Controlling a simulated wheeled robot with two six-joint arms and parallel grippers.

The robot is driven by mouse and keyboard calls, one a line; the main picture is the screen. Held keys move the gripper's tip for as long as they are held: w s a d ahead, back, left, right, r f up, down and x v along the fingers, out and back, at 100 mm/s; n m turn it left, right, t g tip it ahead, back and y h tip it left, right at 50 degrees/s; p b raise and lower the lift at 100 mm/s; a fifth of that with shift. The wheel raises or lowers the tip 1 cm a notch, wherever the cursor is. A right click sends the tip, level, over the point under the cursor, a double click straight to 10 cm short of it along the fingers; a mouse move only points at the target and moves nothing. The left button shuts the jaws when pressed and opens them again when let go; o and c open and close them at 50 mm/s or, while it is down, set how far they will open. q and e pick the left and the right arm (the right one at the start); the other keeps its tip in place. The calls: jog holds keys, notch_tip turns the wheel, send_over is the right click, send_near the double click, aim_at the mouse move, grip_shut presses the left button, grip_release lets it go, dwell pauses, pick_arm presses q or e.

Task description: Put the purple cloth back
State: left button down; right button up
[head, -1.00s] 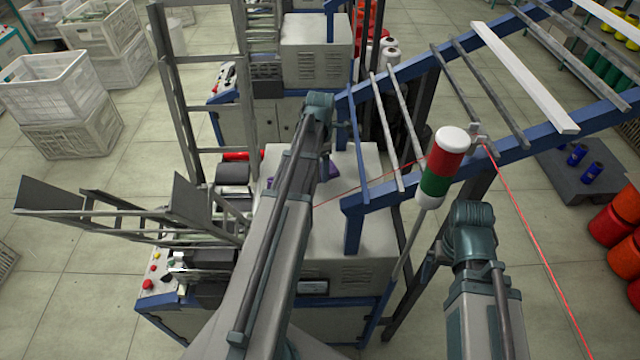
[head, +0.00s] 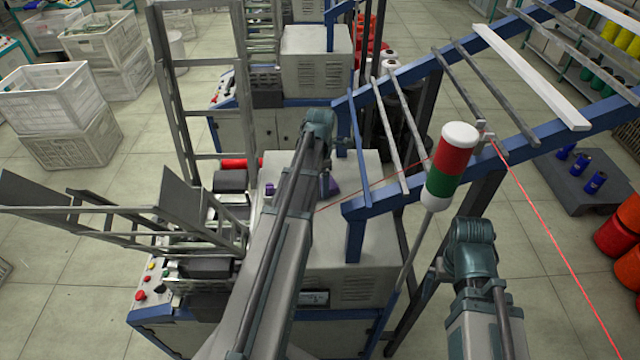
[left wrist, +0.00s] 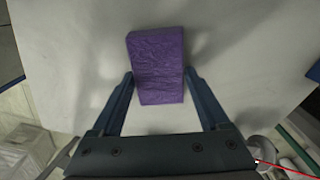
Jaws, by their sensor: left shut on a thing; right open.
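The purple cloth (head: 331,187) is a small folded block at the top of the near machine, partly hidden behind my left arm. In the left wrist view the cloth (left wrist: 156,65) lies between the two fingers of my left gripper (left wrist: 160,76), which is shut on it. The pale machine top (left wrist: 230,60) is behind the cloth; I cannot tell whether they touch. Of my right gripper (head: 438,268), only a small part shows beside my right arm, away from the cloth; it is open.
A red, white and green signal lamp (head: 452,165) stands between my arms. A blue sloping frame (head: 420,190) with bars crosses at the right. A red thread runs across the scene. White crates (head: 60,110) stand at the left. A tall grey ladder-like frame (head: 205,110) rises over the machine.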

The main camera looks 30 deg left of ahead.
aim_at(320, 186)
pick_arm(q)
grip_release()
jog(key=shift+r, duration=0.1)
notch_tip(320, 186, up, 12)
jog(key=p, duration=1.2)
jog(key=shift+p, duration=0.3)
jog(key=shift+f, duration=0.2)
notch_tip(320, 186, down, 12)
jog(key=b, duration=1.2)
jog(key=shift+r, duration=0.1)
jog(key=shift+r, duration=0.15)
